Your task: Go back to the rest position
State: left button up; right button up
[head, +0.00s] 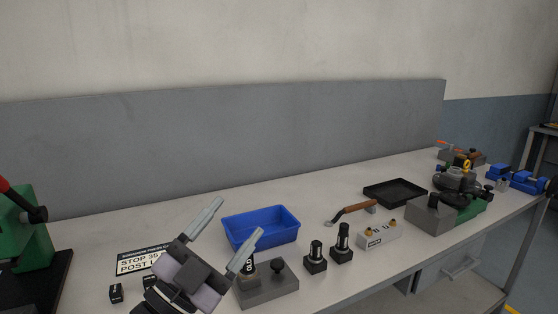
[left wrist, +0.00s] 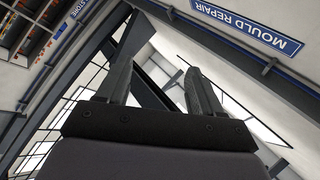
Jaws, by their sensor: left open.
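My left gripper (head: 228,239) is in the lower middle of the head view, raised in front of the bench. Its two pale fingers are spread apart with nothing between them. In the left wrist view the fingers (left wrist: 155,90) are also apart and empty, pointing up toward the roof beams and a blue "MOULD REPAIR" sign (left wrist: 246,27). My right gripper shows in neither view. No copper electrode can be made out for certain.
The bench (head: 120,231) carries a blue bin (head: 262,228), a grey block (head: 268,288) partly behind my gripper, two black holders (head: 328,254), a black tray (head: 395,192) and a green-based fixture (head: 470,211). A green press (head: 30,240) stands at left. A grey panel (head: 230,140) backs the bench.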

pick_arm(q)
jog(key=s+a+f+n+g+y, duration=0.2)
jog(key=a+f+n+y, duration=0.45)
jog(key=f, duration=0.25)
jog(key=s+a+f+n+g+y, duration=0.2)
jog(key=a+f+n+y, duration=0.4)
jog(key=f+y, duration=0.3)
jog(key=s+a+f+n+g, duration=0.1)
jog(key=s+a+f+g, duration=0.1)
jog(key=s+f+g, duration=0.6)
jog(key=s+a+f+g, duration=0.25)
jog(key=s+f, duration=0.35)
jog(key=s, duration=0.6)
jog(key=w+d+f+t+h+b, duration=0.1)
jog(key=w+d+f+t, duration=0.1)
jog(key=f, duration=0.3)
jog(key=w+d+f+t+h+b, duration=0.1)
jog(key=w+d+f+t, duration=0.1)
jog(key=f, duration=0.4)
jog(key=shift+w+f+t+h, duration=0.35)
jog(key=shift+w+t, duration=0.5)
jog(key=shift+t, duration=0.4)
